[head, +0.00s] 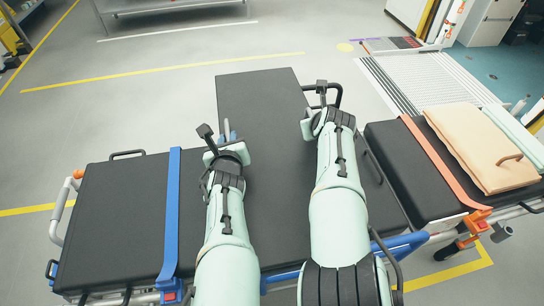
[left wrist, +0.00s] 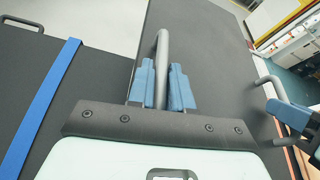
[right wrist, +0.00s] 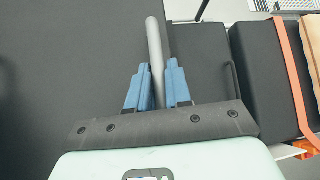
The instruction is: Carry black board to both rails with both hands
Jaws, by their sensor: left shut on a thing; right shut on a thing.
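The black board (head: 257,98) is a long dark flat panel between my two arms, its far end reaching past the bed's far edge over the floor. My left gripper (head: 222,142) is shut on a grey bar handle at the board's left edge; the handle (left wrist: 162,62) shows between the blue finger pads in the left wrist view. My right gripper (head: 322,106) is shut on the handle at the right edge, also seen in the right wrist view (right wrist: 155,55). My arms hide part of the board. I cannot tell whether it touches the bed, or which parts are the rails.
A black-topped bed (head: 115,215) with a blue strap (head: 172,215) lies under and left of the board. A slatted ramp (head: 425,80) lies behind. Grey floor is clear beyond.

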